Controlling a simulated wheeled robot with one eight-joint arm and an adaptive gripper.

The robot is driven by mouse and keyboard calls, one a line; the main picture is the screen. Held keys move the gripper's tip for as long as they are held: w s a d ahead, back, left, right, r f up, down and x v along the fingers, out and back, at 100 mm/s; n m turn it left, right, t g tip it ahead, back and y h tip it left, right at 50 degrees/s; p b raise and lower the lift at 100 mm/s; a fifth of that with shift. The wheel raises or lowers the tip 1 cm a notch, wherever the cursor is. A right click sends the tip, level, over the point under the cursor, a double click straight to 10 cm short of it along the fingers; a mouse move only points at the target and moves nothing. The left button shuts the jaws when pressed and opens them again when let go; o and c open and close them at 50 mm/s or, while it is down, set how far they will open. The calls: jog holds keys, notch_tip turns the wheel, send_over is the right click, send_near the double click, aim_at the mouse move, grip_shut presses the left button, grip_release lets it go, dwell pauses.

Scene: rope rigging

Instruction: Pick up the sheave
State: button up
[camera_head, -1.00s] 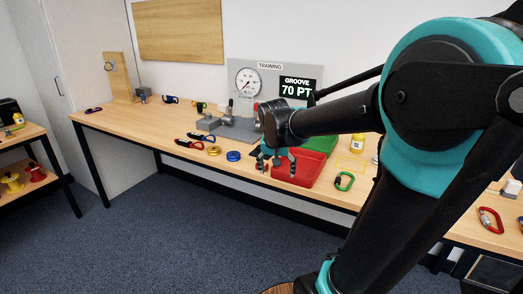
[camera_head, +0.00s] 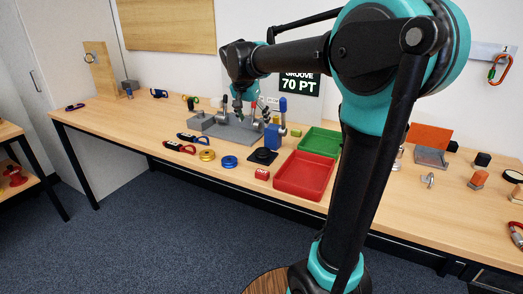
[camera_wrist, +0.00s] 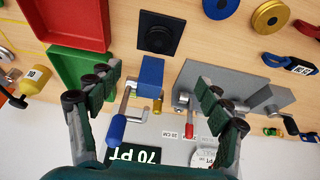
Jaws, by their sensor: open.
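Two round, wheel-like discs lie flat on the workbench, a gold one (camera_head: 207,155) and a blue one (camera_head: 229,162); I cannot tell which is the sheave. In the wrist view the gold disc (camera_wrist: 270,16) and the blue disc (camera_wrist: 220,5) show at the top edge, the blue one cut off. My gripper (camera_head: 240,112) is raised above the grey fixture (camera_head: 236,130), behind the discs. In the wrist view my gripper (camera_wrist: 158,78) has its fingers spread wide with nothing between them. It is apart from both discs.
A blue block (camera_head: 272,137) with an upright lever stands beside the fixture. A black square plate (camera_head: 263,155), red tray (camera_head: 303,176) and green tray (camera_head: 321,143) lie to the right. Red-and-black tools (camera_head: 180,147) lie left. A display (camera_head: 300,84) reads 70 PT.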

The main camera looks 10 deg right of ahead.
send_over(263, 151)
jog(key=s+a, duration=0.2)
jog(key=f, duration=1)
jog(key=shift+w, duration=0.2)
jog(key=shift+x, duration=3.05)
jog(key=shift+s+d, duration=0.1)
jog(key=shift+s, duration=0.1)
jog(key=shift+c, duration=0.5)
jog(key=c, duration=1.3)
